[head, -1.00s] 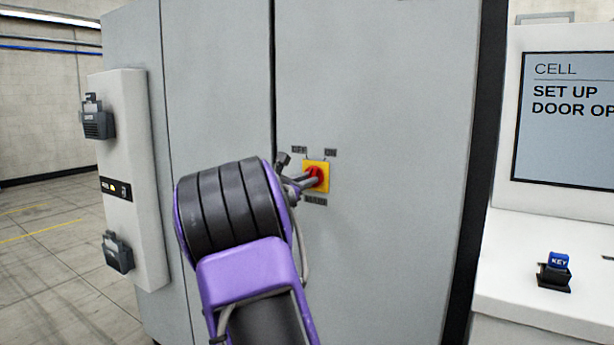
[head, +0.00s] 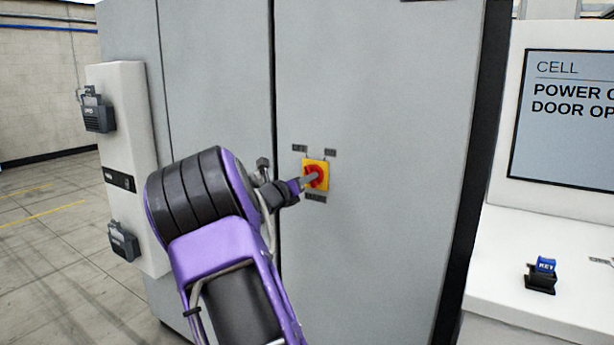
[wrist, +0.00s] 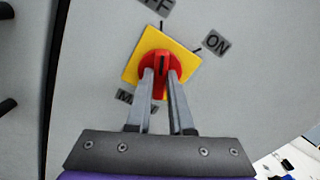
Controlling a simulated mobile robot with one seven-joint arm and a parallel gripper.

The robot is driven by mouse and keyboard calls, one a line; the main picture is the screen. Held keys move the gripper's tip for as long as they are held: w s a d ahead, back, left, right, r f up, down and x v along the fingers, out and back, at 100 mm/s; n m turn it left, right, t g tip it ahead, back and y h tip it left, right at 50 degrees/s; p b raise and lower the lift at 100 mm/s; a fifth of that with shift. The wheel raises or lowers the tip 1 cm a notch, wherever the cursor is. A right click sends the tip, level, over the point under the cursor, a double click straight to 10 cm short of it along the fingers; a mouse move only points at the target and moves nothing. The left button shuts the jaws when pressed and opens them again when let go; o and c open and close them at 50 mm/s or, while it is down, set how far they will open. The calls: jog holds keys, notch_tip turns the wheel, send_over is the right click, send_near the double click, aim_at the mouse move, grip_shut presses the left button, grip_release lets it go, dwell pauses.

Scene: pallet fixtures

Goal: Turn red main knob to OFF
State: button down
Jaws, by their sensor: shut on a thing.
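The red main knob (head: 317,170) sits on a yellow square plate (head: 325,163) on the grey cabinet door. In the wrist view the knob (wrist: 162,60) lies between the fingers of my gripper (wrist: 161,76), which is shut on its raised grip. The black mark on the knob points up in the picture, in line with the tick beside the partly cut-off OFF label (wrist: 157,6). The ON label (wrist: 216,42) is to the upper right. The main label (wrist: 137,102) is partly hidden behind a finger.
A screen (head: 570,110) at the right reads "CELL", "POWER O…" and "DOOR OP…", cut off at the edge. A blue key switch (head: 543,268) stands on the white console below it. A white panel (head: 125,150) with dark boxes juts out at the left.

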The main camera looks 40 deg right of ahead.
jog(key=shift+n, duration=0.5)
jog(key=c, duration=0.8)
grip_release()
jog(key=v, duration=1.7)
jog(key=shift+a, duration=0.25)
jog(key=shift+s, duration=0.1)
